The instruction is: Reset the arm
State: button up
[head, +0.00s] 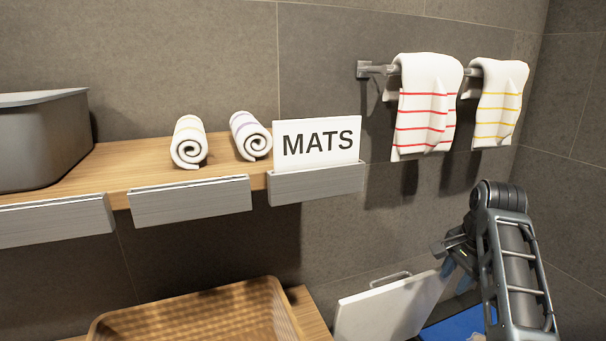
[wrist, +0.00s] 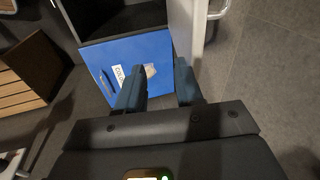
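My gripper (head: 452,268) is at the lower right of the head view, at the end of my bent grey arm. It hangs low beside a white door (head: 390,308) with a metal handle. In the wrist view my gripper (wrist: 160,82) shows two dark blue fingers set apart with nothing between them. I cannot tell how far the fingers are from the panel.
A wooden shelf (head: 125,166) holds a grey bin (head: 45,145), two rolled towels and a MATS sign (head: 318,143). A wicker basket (head: 190,318) sits below. Striped towels (head: 424,105) hang on a wall rail. An open dark compartment (wrist: 110,18) lies above the blue panel.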

jog(key=s+f+n+t+h, duration=0.25)
jog(key=s+f, duration=0.75)
jog(key=f, duration=0.5)
jog(key=s+a+f+n+t, duration=0.2)
jog(key=s, duration=0.6)
jog(key=s+a+f+n+t, duration=0.2)
jog(key=s+n, duration=0.1)
jog(key=s, duration=0.5)
jog(key=s+a+r+n+t+y, duration=0.1)
jog(key=s+a+r+n, duration=0.15)
jog(key=s, duration=0.45)
jog(key=s+a+r+n+t, duration=0.1)
jog(key=s+a+r, duration=0.15)
jog(key=s, duration=0.45)
jog(key=s+a+r+n+t+y, duration=0.1)
jog(key=s+a+r+n+t, duration=0.1)
jog(key=s+r, duration=1)
notch_tip(320, 180, up, 4)
jog(key=shift+a+n+t, duration=0.3)
jog(key=shift+a+t, duration=0.55)
jog(key=shift+a, duration=0.1)
